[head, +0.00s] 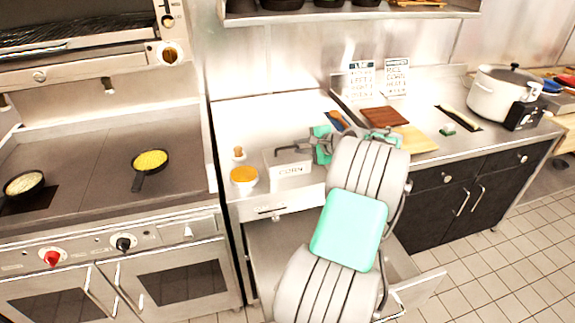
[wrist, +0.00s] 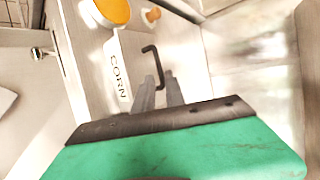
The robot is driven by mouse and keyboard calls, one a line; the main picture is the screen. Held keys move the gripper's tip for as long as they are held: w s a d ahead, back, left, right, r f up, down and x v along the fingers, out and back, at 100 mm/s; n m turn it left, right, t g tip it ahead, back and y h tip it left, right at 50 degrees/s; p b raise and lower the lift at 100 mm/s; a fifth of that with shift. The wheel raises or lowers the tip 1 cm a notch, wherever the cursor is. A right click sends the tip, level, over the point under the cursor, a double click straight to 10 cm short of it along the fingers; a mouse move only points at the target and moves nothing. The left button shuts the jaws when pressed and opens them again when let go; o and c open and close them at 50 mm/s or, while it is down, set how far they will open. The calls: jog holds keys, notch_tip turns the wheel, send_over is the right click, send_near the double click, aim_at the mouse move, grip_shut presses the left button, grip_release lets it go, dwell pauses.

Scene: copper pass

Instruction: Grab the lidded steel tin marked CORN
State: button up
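The pale steel tin marked CORN (head: 290,176) stands on the counter, its label facing the front. It also shows in the wrist view (wrist: 119,72), with a dark bent handle (wrist: 153,54) on its lid. My gripper (head: 307,147) reaches in from the right at the height of the lid handle. In the wrist view its two grey fingers (wrist: 158,82) are apart, with a gap between them. The handle's near end appears between or just beyond the fingertips; I cannot tell the exact depth. The fingers do not look closed on it.
A white bowl with orange contents (head: 244,176) and a small shaker (head: 239,154) stand left of the tin. The stove with a pan of corn (head: 150,161) is further left. Brown and tan boards (head: 415,140) lie behind my arm. A large pot (head: 505,95) stands far right.

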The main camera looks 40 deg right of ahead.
aim_at(288, 147)
jog(key=p+x, duration=0.1)
jog(key=x, duration=0.5)
jog(key=shift+a+p, duration=0.1)
jog(key=shift+p, duration=0.25)
grip_shut()
dwell(0.8)
jog(key=shift+r, duration=0.1)
